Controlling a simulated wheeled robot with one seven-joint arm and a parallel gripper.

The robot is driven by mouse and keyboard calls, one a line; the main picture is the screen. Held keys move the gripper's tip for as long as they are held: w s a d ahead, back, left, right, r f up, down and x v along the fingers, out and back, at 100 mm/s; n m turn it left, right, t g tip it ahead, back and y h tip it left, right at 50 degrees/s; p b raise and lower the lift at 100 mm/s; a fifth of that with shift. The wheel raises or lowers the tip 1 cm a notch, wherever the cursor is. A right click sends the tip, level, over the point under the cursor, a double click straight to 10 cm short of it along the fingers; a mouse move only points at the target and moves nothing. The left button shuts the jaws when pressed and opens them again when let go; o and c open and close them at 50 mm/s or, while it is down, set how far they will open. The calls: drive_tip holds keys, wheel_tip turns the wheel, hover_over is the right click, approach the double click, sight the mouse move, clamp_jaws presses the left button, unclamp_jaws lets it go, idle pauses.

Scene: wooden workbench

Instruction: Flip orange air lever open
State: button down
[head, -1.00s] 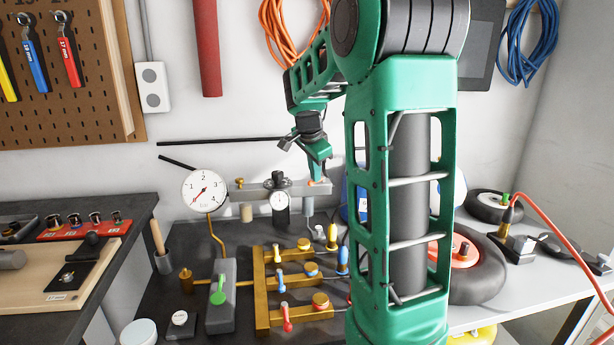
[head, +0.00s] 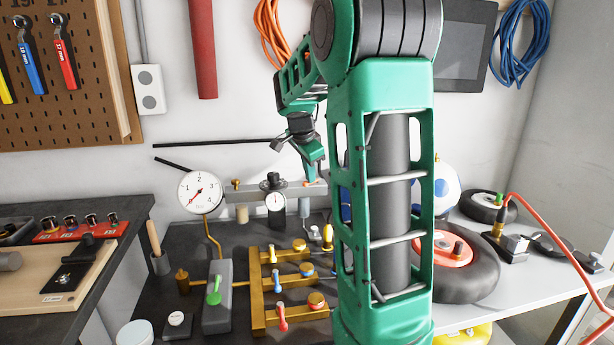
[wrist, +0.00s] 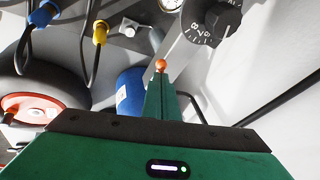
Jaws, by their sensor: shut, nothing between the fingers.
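The orange air lever shows as a small orange ball knob (wrist: 160,65) at the tip of my gripper (wrist: 161,80) in the wrist view. In the head view the orange spot (head: 308,184) sits on the grey horizontal bar (head: 240,194) at the back of the bench. My gripper (head: 319,178) points down beside it, fingers shut and empty. The knob looks very close to the fingertips; I cannot tell whether they touch. The lever's stem is hidden behind the fingers.
A dial gauge (head: 199,192) and a black regulator with a small gauge (head: 275,201) stand left of the gripper. A brass manifold (head: 257,290) with coloured levers is in front. A wheel (head: 470,262) lies on the right. My arm hides the bench centre-right.

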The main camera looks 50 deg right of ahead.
drive_tip(key=shift+d, duration=0.1)
idle(0.7)
drive_tip(key=shift+d, duration=0.7)
drive_tip(key=shift+s, duration=0.1)
drive_tip(key=s+a+r, duration=0.4)
drive_tip(key=s+r, duration=0.2)
drive_tip(key=r, duration=0.5)
idle(0.5)
